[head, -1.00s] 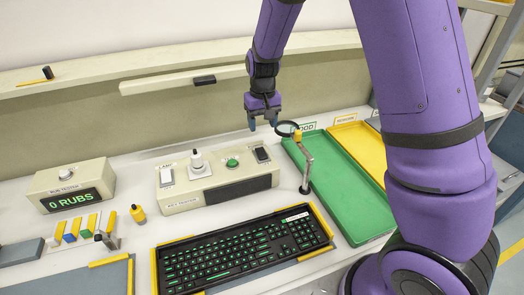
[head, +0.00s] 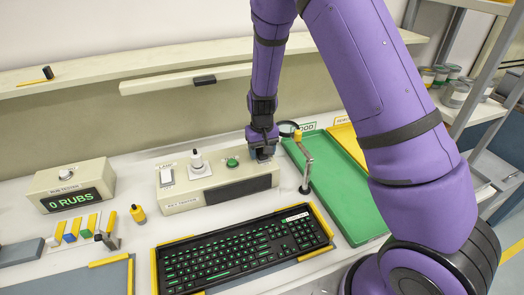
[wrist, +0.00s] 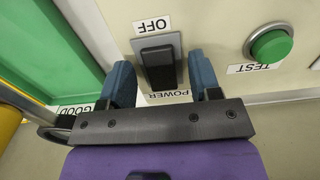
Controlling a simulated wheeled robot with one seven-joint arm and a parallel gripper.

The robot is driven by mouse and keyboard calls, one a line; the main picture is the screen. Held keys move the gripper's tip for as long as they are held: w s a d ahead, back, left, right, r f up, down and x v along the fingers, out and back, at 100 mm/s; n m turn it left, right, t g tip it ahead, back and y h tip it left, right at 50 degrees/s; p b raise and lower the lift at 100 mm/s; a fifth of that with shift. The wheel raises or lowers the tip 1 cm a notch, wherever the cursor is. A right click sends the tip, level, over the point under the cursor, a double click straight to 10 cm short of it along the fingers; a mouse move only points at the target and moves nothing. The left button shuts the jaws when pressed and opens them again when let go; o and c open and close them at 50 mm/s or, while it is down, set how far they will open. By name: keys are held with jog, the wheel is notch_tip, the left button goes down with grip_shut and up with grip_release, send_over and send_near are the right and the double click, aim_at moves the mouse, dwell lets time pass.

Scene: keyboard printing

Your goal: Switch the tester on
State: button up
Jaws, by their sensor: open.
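The cream key tester (head: 225,188) stands behind the keyboard. Its black power rocker switch (wrist: 158,62) shows in the wrist view, on a grey plate between an OFF label and a POWER label. My gripper (wrist: 163,82) is open, with one blue finger on each side of the switch and nothing held. In the head view my gripper (head: 262,152) is at the right end of the tester top and hides the switch. The green TEST button (wrist: 271,44) is beside the switch; it also shows in the head view (head: 232,162). The tester's dark display (head: 238,190) shows no lit text.
A magnifier on a stand (head: 306,165) is close to the right of my gripper. The green GOOD tray (head: 345,205) lies beyond it. The keyboard (head: 235,250) lies in front.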

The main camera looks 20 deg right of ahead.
aim_at(260, 150)
jog(key=c, duration=0.9)
jog(key=shift+w+g, duration=0.15)
jog(key=shift+g, duration=0.55)
jog(key=o, duration=0.9)
notch_tip(260, 150, up, 11)
jog(key=w, duration=0.1)
jog(key=shift+w+f, duration=0.1)
jog(key=shift+f, duration=0.05)
